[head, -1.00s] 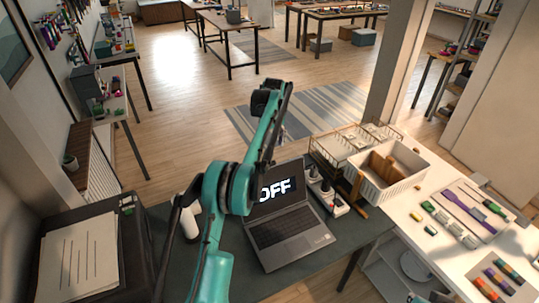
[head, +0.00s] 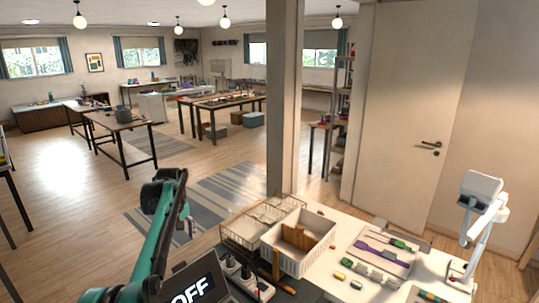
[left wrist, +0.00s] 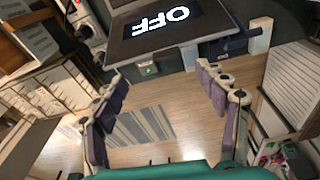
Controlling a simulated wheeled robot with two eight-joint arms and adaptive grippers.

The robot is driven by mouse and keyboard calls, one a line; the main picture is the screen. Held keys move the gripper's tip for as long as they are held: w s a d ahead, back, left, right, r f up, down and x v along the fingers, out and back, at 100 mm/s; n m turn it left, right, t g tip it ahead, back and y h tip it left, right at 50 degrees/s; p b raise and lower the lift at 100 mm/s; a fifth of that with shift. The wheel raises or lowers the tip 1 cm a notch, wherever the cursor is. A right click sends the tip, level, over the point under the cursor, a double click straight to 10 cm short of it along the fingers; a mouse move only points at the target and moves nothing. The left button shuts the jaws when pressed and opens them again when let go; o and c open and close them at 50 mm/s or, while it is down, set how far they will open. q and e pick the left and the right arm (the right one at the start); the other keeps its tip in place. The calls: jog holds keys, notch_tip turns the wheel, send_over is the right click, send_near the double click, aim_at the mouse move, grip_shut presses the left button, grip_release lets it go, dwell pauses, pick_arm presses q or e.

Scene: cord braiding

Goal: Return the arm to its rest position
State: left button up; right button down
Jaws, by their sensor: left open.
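My left arm, teal with black joints, rises from the bottom left of the head view and bends over at its top. My left gripper (head: 190,228) hangs small and dark at its end, above the floor. In the left wrist view my left gripper (left wrist: 161,76) has its two fingers spread wide apart. Nothing is between them, only floor and a striped rug behind. My right gripper is out of view.
A wire rack (head: 245,230) and a white basket (head: 292,262) with a wooden piece stand right of the laptop. Colored items lie on the white table (head: 345,228). A white jointed device (head: 478,215) stands at the right. Open floor (head: 70,200) lies beyond.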

pick_arm(q)
jog(key=s+d+m+t+b, duration=0.1)
jog(key=s+d+m+b, duration=0.15)
jog(key=s+d, duration=0.45)
jog(key=s+d+m+t+b, duration=0.2)
jog(key=s+d+b, duration=0.1)
jog(key=s, duration=0.8)
jog(key=s+d+f+m+t+b, duration=0.1)
jog(key=s+d+f+m+b, duration=0.1)
jog(key=s+f, duration=0.5)
jog(key=s+d+f+m+t+h+b, duration=0.1)
jog(key=s+d+f, duration=0.3)
jog(key=s+f, duration=0.4)
jog(key=s+m+b, duration=0.1)
jog(key=s, duration=0.3)
jog(key=shift+m+t+b, duration=0.3)
jog(key=shift+m+b, duration=0.05)
